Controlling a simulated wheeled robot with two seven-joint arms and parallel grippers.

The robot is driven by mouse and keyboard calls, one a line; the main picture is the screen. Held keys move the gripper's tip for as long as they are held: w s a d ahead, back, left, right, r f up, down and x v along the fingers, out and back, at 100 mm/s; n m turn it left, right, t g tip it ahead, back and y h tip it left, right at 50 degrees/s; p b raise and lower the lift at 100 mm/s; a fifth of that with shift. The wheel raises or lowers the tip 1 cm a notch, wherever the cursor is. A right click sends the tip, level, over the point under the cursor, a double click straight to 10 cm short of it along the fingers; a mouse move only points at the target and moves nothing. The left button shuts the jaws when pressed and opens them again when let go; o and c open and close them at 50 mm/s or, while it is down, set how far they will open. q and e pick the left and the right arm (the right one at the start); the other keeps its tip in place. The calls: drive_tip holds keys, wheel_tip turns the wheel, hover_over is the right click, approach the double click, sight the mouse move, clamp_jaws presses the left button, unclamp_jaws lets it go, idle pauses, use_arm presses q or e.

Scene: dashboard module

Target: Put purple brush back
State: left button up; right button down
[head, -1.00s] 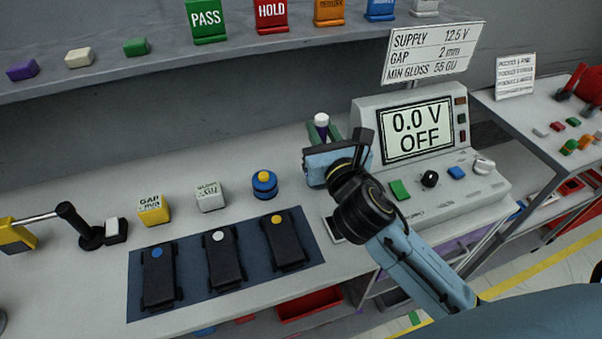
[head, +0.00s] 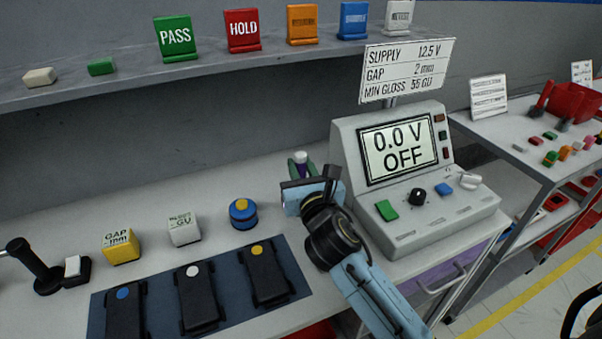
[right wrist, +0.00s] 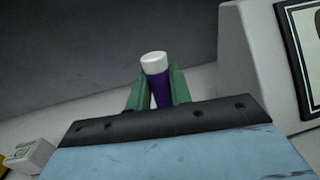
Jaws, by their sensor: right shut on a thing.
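The purple brush (head: 302,171) is upright with a white top end, near the left side of the grey power supply box. It also shows in the right wrist view (right wrist: 160,88), between two green fingers. My right gripper (head: 301,164) is shut on it; the light blue gripper body hides the brush's lower part. I cannot tell whether the brush touches the bench. My left gripper is not in view.
The power supply (head: 420,210) reads 0.0 V OFF, just right of my gripper. A blue mat (head: 220,283) with several black modules lies front left, behind it a blue-yellow button (head: 243,214). A cart (head: 500,135) with a red container (head: 575,104) stands right.

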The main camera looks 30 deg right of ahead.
drive_tip(key=shift+f, duration=0.2)
drive_tip(key=c, duration=1.3)
unclamp_jaws()
